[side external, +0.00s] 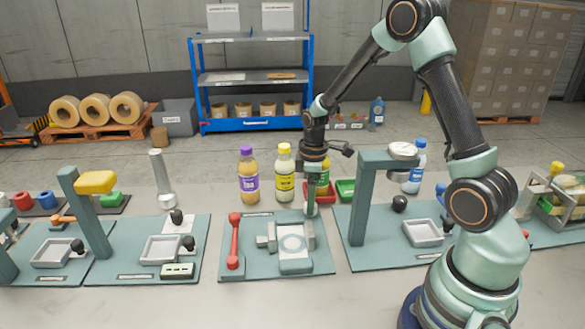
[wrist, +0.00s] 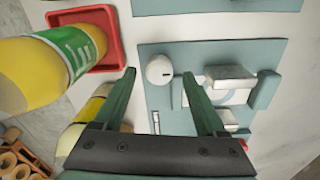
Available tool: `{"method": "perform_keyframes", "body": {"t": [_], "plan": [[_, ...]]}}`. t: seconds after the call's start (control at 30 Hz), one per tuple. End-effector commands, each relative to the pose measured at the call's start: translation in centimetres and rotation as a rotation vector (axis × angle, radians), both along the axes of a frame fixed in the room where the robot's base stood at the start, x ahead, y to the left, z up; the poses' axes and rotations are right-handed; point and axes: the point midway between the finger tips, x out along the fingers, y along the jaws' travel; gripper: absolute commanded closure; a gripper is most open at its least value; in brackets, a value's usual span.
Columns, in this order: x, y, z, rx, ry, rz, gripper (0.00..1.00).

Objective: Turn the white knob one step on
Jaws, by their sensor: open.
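The white knob (wrist: 159,71) is round with a short dark mark on its face, which points to the right in the wrist view. It sits at the corner of a blue-grey station plate (wrist: 155,52). My gripper (wrist: 159,77) is open, with one finger on each side of the knob in the wrist view. I cannot tell whether the fingers touch it or are still above it. In the side view my gripper (side external: 311,211) points down at the back right of the plate (side external: 255,262), and the knob is hidden or too small to make out there.
A grey clamp-like fixture (side external: 292,243) and a red lever (side external: 234,240) are on the same plate. A yellow bottle with a green label (wrist: 55,60) and a red tray (wrist: 108,18) are close beside my gripper. Another bottle (side external: 285,172) stands behind the plate.

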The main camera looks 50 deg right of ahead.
Motion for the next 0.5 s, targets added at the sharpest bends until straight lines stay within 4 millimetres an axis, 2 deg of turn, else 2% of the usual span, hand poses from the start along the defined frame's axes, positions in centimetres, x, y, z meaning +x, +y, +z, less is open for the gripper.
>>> {"method": "perform_keyframes", "body": {"t": [0.17, 0.47, 0.5], "plan": [[0.02, -0.03, -1.19, 0.000, 0.000, 0.000, 0.26], [0.06, -0.05, -1.33, 0.000, -0.001, 0.000, 0.26], [0.06, -0.05, -1.33, 0.000, -0.001, 0.000, 0.38]]}}
